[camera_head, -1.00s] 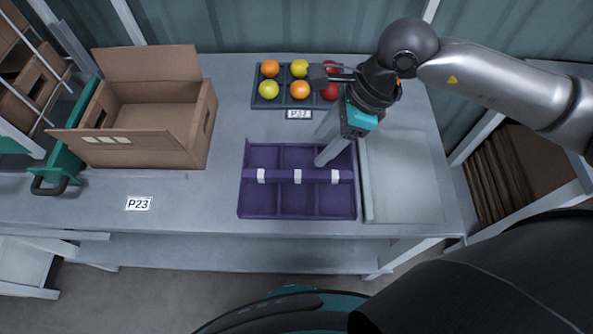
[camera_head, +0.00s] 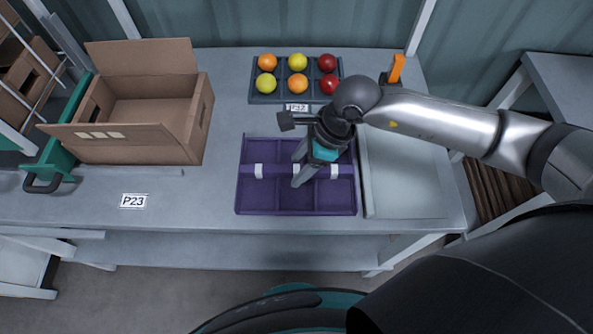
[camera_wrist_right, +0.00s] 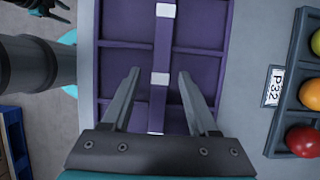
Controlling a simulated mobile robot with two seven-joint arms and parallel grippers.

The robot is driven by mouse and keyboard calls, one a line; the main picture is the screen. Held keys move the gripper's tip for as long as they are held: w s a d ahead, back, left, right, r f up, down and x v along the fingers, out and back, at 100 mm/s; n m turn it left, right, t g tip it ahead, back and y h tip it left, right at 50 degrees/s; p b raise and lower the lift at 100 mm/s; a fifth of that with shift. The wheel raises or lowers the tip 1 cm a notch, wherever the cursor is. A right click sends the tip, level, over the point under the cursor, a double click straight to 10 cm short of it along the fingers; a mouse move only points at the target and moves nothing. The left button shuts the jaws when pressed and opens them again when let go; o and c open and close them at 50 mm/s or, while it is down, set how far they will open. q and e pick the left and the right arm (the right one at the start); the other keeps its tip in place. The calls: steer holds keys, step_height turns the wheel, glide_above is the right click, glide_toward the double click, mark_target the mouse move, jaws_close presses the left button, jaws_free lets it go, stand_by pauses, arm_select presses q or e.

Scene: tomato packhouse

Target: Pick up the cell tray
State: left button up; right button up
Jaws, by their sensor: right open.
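The purple cell tray (camera_head: 240,200) lies flat on the grey table, with empty compartments and a raised middle bar bearing three white bands. My right gripper (camera_head: 298,168) is open and empty above the tray's middle, pointing down. In the right wrist view my right gripper's fingers (camera_wrist_right: 160,75) lie on either side of the bar, near its middle white band (camera_wrist_right: 160,79). I cannot tell how far the tips are above it. A dark shape at the top left of the wrist view may be my left gripper (camera_wrist_right: 42,8); its jaws are unclear.
A dark tray (camera_head: 255,98) of red, orange and yellow tomatoes stands behind the purple tray. An open cardboard box (camera_head: 160,140) is at the left. A pale flat panel (camera_head: 405,180) lies close to the purple tray's right side. Table between box and tray is clear.

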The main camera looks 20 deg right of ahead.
jaws_close()
stand_by(0.3)
steer(key=shift+r, duration=0.1)
stand_by(0.4)
